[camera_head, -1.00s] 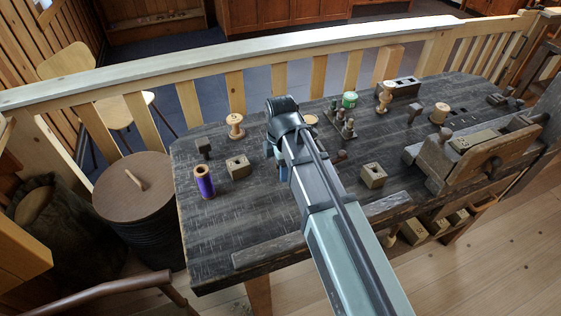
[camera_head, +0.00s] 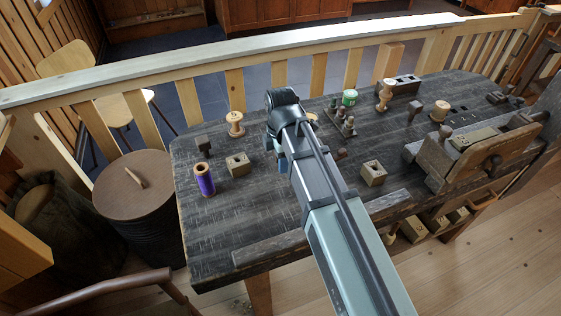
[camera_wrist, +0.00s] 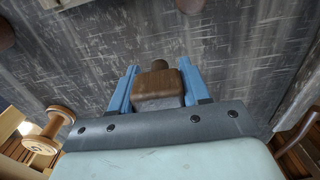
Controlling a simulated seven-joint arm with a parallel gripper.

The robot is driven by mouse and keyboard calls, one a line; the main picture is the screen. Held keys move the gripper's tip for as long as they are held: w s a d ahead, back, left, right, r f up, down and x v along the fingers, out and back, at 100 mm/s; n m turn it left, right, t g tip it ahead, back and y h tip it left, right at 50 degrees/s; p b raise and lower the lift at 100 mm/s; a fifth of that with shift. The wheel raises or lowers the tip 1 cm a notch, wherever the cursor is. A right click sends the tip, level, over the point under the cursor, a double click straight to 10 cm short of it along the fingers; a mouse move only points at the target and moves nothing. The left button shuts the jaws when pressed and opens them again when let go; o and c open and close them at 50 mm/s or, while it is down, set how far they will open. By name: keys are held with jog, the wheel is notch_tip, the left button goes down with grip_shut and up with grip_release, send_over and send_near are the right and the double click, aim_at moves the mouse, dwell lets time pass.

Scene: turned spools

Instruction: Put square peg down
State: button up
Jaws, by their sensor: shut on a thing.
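My gripper (camera_wrist: 158,74) has blue fingers closed on the sides of a brown wooden square peg (camera_wrist: 157,88). In the wrist view the peg's blocky square end faces the camera and a narrower part shows beyond it, over the dark worktop. Its far end cannot be made out. In the head view my gripper (camera_head: 270,143) is mostly hidden behind my own arm, above the middle-left of the dark workbench (camera_head: 235,215). The peg is hidden there. I cannot tell whether the peg touches the bench.
A purple spool (camera_head: 205,182), a holed block (camera_head: 238,166) and a dark peg (camera_head: 203,145) stand to the left. Another holed block (camera_head: 373,174) and a wooden vise (camera_head: 475,148) are to the right. The front-left bench top is bare.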

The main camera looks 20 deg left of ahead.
notch_tip(320, 180, up, 7)
jog(key=shift+r, duration=0.35)
jog(key=shift+w+d+r, duration=0.2)
jog(key=shift+d, duration=0.05)
jog(key=w+d+m, duration=0.2)
jog(key=w+d, duration=0.5)
jog(key=w, duration=0.1)
notch_tip(320, 180, up, 4)
jog(key=n, duration=0.2)
send_over(351, 93)
jog(key=shift+f, duration=4.55)
